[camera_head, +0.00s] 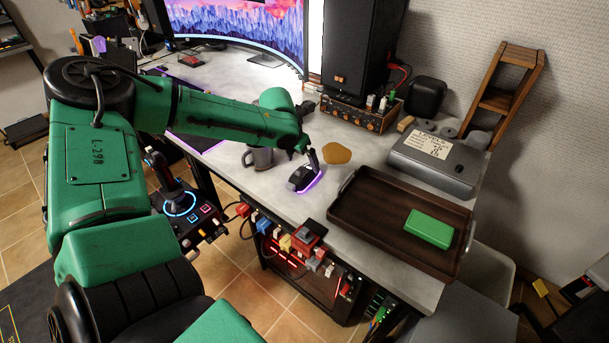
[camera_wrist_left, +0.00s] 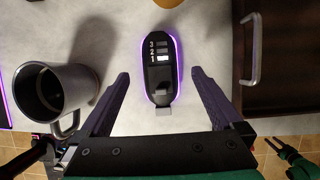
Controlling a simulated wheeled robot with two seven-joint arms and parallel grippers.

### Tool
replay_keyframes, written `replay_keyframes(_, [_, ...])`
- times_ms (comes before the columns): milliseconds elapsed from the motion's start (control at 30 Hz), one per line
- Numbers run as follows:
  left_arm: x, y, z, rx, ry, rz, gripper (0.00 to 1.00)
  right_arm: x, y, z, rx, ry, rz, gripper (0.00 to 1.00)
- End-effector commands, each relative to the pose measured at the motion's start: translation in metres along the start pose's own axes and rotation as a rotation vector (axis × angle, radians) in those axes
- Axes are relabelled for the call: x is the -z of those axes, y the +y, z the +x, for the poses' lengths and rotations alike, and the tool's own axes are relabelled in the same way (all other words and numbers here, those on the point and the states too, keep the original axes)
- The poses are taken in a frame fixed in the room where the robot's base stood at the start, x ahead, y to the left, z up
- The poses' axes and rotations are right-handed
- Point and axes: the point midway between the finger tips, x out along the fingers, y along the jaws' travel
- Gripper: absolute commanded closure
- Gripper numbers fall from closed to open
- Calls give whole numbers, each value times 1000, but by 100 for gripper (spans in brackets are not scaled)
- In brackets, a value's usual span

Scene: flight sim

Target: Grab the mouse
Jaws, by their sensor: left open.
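In the left wrist view the mouse (camera_wrist_left: 158,62) shows from above, with a lit 3-2-1 panel. My left gripper (camera_head: 313,162) reaches in over the mouse from the left. In the left wrist view my left gripper (camera_wrist_left: 160,76) is open, one finger to each side of the mouse's near end, apart from it. A small green and black part at the lower right of that view may belong to my right arm; its jaw is unclear.
A metal mug (camera_wrist_left: 50,92) stands just left of the left finger; it also shows in the head view (camera_head: 262,158). A dark tray (camera_head: 372,226) with a green box (camera_head: 429,229) lies to the right. A brown coaster (camera_head: 337,154) lies behind the mouse.

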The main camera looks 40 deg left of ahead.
Motion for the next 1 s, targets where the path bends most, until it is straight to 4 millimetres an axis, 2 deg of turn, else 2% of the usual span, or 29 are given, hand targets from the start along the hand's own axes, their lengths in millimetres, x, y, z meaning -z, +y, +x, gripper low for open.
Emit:
replay_keyframes(67, [3, 0, 13, -2, 4, 2, 0, 5, 0, 4, -1, 10, -1, 50])
replay_keyframes(233, [6, 1, 45, -3, 4, 1, 0, 4, 0, 12, 0, 9, -1, 50])
replay_keyframes(333, [5, 1, 52, -1, 2, 1, 0, 2, 0, 13, 0, 6, -1, 50])
replay_keyframes(500, [4, 1, 51, 0, 0, 0, 0, 2, -1, 12, 1, 5, -1, 50])
replay_keyframes(567, [4, 1, 51, 0, 0, 0, 19, 1, -1, 12, 1, 4, -1, 50])
replay_keyframes(600, [4, 1, 51, 0, 0, 0, 34, 1, -1, 12, 1, 3, 0, 50])
replay_keyframes(733, [4, 1, 51, 0, 0, 0, 84, -1, -2, 12, 2, 1, 0, 50])
replay_keyframes(767, [4, 1, 51, 0, -1, 0, 88, -1, -2, 12, 2, 1, 0, 50])
replay_keyframes(1000, [3, 1, 49, 0, -1, -1, 88, -1, -2, 11, 2, 0, 1, 50])
